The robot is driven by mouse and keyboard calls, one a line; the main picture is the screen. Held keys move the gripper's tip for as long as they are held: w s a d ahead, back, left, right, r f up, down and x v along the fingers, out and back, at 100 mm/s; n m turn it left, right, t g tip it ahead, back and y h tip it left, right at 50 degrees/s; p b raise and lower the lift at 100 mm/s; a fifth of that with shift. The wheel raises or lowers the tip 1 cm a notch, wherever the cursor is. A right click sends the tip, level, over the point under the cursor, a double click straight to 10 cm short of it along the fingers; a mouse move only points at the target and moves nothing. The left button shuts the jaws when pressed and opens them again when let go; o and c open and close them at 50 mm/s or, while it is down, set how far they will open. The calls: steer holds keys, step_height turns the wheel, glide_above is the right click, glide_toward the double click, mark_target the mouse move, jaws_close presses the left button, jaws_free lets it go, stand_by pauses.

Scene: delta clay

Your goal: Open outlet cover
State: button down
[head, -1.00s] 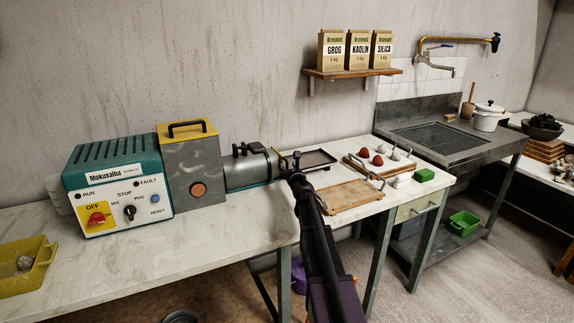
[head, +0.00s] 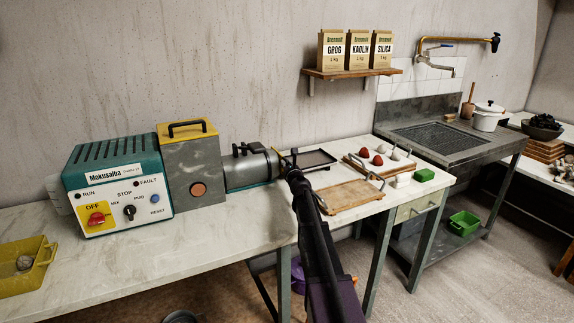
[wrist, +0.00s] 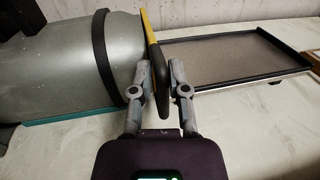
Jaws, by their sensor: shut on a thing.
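The outlet cover is a yellow-edged disc with a black grip on the end of the grey barrel (head: 247,169). In the wrist view the yellow outlet cover (wrist: 150,25) is seen nearly edge-on against the barrel's end (wrist: 70,60), and its black grip (wrist: 159,75) lies between my fingers. My gripper (wrist: 158,92) is shut on this grip, one finger on each side. In the head view my gripper (head: 289,162) is at the right end of the barrel, and it and my arm hide part of the cover. I see no clear gap between cover and barrel.
A dark tray (head: 309,160) lies just right of the barrel, with a wooden board (head: 347,196) in front of it. Another board (head: 370,168) behind holds red and pale balls. The teal and grey machine (head: 117,183) stands at left. The bench front (head: 200,245) is clear.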

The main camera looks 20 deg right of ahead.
steer(key=shift+d, duration=0.15)
steer(key=s, duration=0.8)
steer(key=shift+d, duration=0.25)
steer(key=c, duration=0.7)
jaws_free()
steer(key=shift+s, duration=0.1)
steer(key=shift+s+a, duration=0.1)
steer(key=shift+a, duration=0.05)
steer(key=s, duration=0.4)
steer(key=s+a, duration=0.1)
steer(key=s, duration=0.6)
steer(key=shift+s+a, duration=0.3)
steer(key=shift+a, duration=0.1)
